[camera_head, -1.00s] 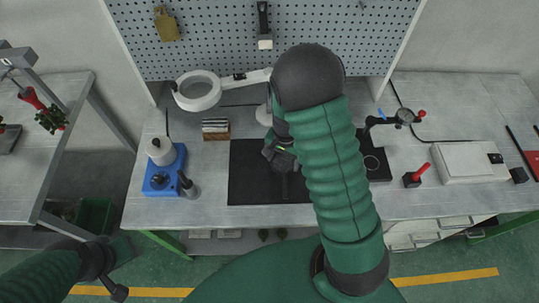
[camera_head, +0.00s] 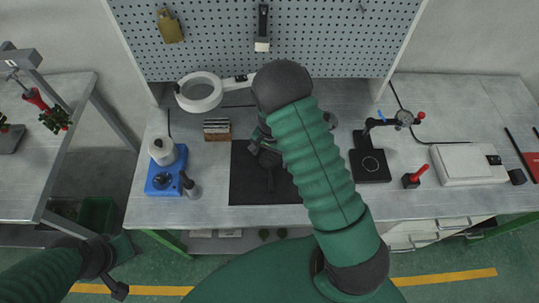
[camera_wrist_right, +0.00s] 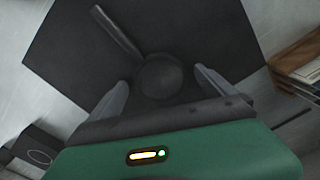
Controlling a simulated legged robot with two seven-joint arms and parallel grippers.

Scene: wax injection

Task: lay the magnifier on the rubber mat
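The magnifier (camera_head: 270,180), dark with a round head and a straight handle, is over the black rubber mat (camera_head: 240,192) and appears to lie on it. In the right wrist view its round head (camera_wrist_right: 160,76) sits between my right fingertips, its handle pointing to the upper left, over the mat (camera_wrist_right: 60,50). My right gripper (camera_wrist_right: 162,78) is open, with a gap on each side of the head. In the head view my right gripper (camera_head: 264,150) is partly hidden by its arm. My left gripper (camera_head: 112,282) is low at the left, off the bench; its fingers are unclear.
A ring lamp (camera_head: 199,92) stands behind the mat. A wooden block holder (camera_head: 217,129) and a blue heater with a pot (camera_head: 165,170) are left. A black gauge stand (camera_head: 371,160), a red-handled tool (camera_head: 414,177) and a white box (camera_head: 467,163) are right.

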